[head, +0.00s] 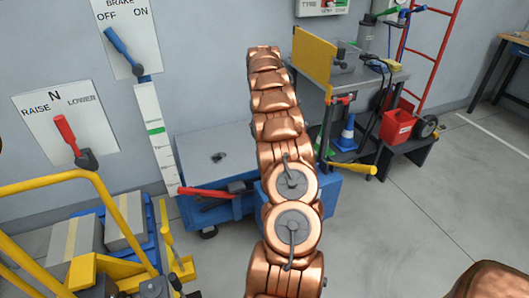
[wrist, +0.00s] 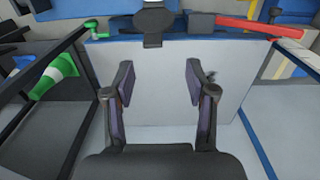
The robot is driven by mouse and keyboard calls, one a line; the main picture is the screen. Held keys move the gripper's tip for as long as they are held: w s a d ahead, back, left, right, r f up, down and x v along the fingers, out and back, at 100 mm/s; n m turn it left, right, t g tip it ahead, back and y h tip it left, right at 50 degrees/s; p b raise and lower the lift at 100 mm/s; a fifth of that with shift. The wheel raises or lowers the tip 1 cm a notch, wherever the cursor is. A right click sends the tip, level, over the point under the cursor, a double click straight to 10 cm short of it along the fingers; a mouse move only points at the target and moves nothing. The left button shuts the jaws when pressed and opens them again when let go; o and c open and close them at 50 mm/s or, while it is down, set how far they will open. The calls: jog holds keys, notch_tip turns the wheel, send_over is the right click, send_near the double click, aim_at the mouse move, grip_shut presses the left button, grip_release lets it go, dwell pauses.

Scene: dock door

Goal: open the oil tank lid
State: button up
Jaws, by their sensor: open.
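A blue tank (head: 228,209) with a flat grey lid (head: 205,148) stands left of my copper arm in the head view. The lid looks shut and has a small dark fitting on top. A red lever and a dark block sit along the tank's front edge. In the wrist view, the grey lid (wrist: 165,90) lies beyond my gripper (wrist: 160,78), which is open and empty. A dark round part (wrist: 153,22) shows at the lid's far edge; I cannot tell what it is. My arm hides part of the tank, and my gripper is not visible in the head view.
A workbench (head: 345,75) with a yellow panel (head: 313,62) stands behind on the right. A red bin (head: 397,126) and blue cone (head: 347,133) are nearby. Yellow rails (head: 60,182) and crates are at lower left. The floor at right is clear.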

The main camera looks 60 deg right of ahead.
jog(key=shift+s+d+f, duration=0.25)
jog(key=shift+d+f, duration=0.25)
jog(key=shift+f, duration=3.95)
grip_shut()
